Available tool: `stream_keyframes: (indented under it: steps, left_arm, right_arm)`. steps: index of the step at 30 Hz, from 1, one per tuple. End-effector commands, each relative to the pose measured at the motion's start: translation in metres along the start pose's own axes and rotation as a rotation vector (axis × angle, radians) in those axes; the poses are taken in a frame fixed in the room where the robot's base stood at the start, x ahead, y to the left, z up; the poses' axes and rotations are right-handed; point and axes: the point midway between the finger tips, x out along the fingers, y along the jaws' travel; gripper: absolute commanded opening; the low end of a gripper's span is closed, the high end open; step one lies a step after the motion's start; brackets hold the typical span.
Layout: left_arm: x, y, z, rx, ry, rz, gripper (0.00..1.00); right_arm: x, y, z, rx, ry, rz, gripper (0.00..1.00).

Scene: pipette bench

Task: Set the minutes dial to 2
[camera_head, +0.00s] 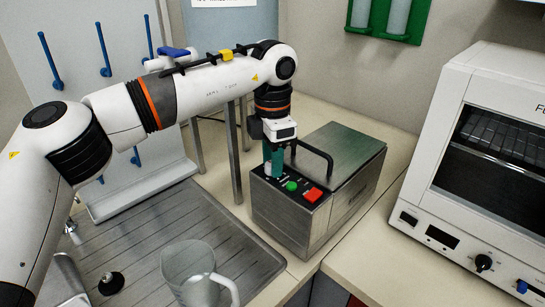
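A metal box with a closed lid (340,150) stands on the bench. Its black front panel (298,197) carries a green button (291,186) and a red switch (313,195). My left gripper (271,172) points down at the panel's left end, with its teal fingers at or just above the surface there. The fingers look close together, but I cannot tell whether they grip a knob. No minutes dial can be made out on this panel; that end is covered by the fingers. No dial pointer or number is readable. My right gripper is not in view.
A white oven (455,190) stands at right, with a black knob (483,262) and a blue knob (522,286) on its front. A clear jug (190,265) stands on the ribbed drainer (150,235). A dark handle (312,150) rises from the box's lid. Bench between box and oven is clear.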

Motion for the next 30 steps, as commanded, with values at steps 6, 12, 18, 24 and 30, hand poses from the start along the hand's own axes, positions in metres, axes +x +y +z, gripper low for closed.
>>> stream_keyframes:
  steps: [6,12,18,24,30]
  left_arm:
    - [0.0,0.0,0.0,0.0,0.0,0.0,0.07]
    - [-0.001,0.0,0.0,0.021,0.0,0.001,0.07]
    - [-0.001,0.0,0.0,0.106,0.0,0.002,0.07]
    - [-0.002,0.0,0.0,0.261,0.0,0.001,0.07]
    - [-0.001,0.0,0.0,0.451,0.0,0.001,0.07]
  right_arm:
    - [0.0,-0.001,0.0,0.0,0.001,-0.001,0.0]
    - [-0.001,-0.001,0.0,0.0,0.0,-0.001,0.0]
    - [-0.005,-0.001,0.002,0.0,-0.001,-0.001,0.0]
    - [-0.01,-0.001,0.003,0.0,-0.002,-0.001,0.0]
    - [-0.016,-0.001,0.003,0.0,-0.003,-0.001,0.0]
